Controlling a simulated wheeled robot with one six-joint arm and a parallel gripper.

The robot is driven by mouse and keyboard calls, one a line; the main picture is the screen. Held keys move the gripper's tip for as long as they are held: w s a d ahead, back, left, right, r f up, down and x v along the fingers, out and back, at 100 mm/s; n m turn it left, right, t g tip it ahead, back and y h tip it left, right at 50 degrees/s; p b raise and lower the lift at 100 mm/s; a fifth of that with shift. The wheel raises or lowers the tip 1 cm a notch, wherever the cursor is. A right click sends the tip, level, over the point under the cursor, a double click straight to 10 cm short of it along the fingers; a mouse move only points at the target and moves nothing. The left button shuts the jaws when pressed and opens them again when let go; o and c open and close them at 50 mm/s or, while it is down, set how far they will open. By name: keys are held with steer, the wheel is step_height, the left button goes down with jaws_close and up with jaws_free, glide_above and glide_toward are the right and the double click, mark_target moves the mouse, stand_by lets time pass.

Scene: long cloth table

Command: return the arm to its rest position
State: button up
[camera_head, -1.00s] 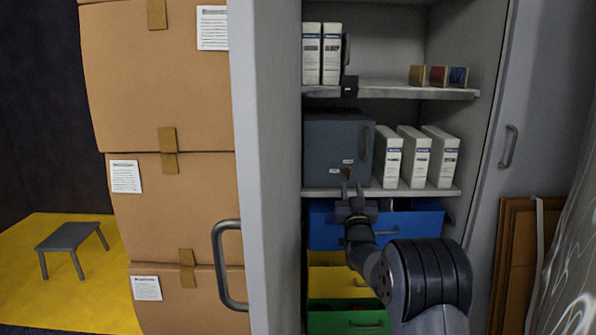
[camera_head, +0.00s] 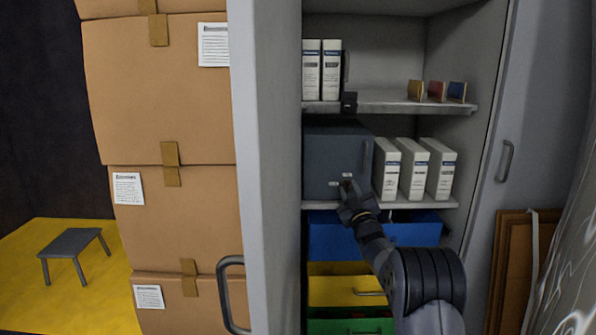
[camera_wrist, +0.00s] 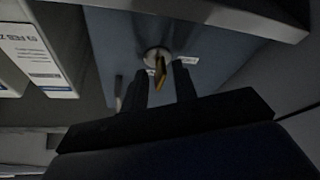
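My gripper (camera_head: 350,188) is in front of the lower front of a dark blue-grey safe (camera_head: 335,150) on the cabinet's middle shelf. In the wrist view my gripper (camera_wrist: 160,88) is open, its two dark fingers apart. A brass-coloured key (camera_wrist: 160,72) stands in a round lock (camera_wrist: 155,55) on the safe's front. The key shows between the fingertips, with a gap on either side. The safe's face (camera_wrist: 110,50) fills much of the wrist view. My arm reaches up from the lower right in the head view.
White binders (camera_head: 413,170) stand right of the safe. The shelf above (camera_head: 400,107) holds more binders (camera_head: 321,70) and small cards (camera_head: 437,90). Blue (camera_head: 415,232), yellow (camera_head: 345,290) and green (camera_head: 350,326) drawers lie below. The cabinet's left wall (camera_head: 268,160) stands beside stacked cartons (camera_head: 160,90).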

steer(key=n+g+y+p, duration=0.1)
steer(key=n+p, duration=0.1)
steer(key=n+y+p, duration=0.1)
steer(key=n+p, duration=0.1)
steer(key=n, duration=0.1)
steer(key=n+g+p, duration=0.1)
steer(key=n+p, duration=0.1)
steer(key=n, duration=0.1)
steer(key=shift+d+r+g+y+p, duration=0.1)
steer(key=shift+r+g+y+p, duration=0.2)
steer(key=shift+r+y, duration=0.1)
steer(key=n+g+p, duration=0.1)
steer(key=n+p, duration=0.2)
steer(key=shift+f+n+g+p, duration=0.15)
steer(key=shift+n+g+p, duration=0.35)
steer(key=shift+n+p, duration=0.45)
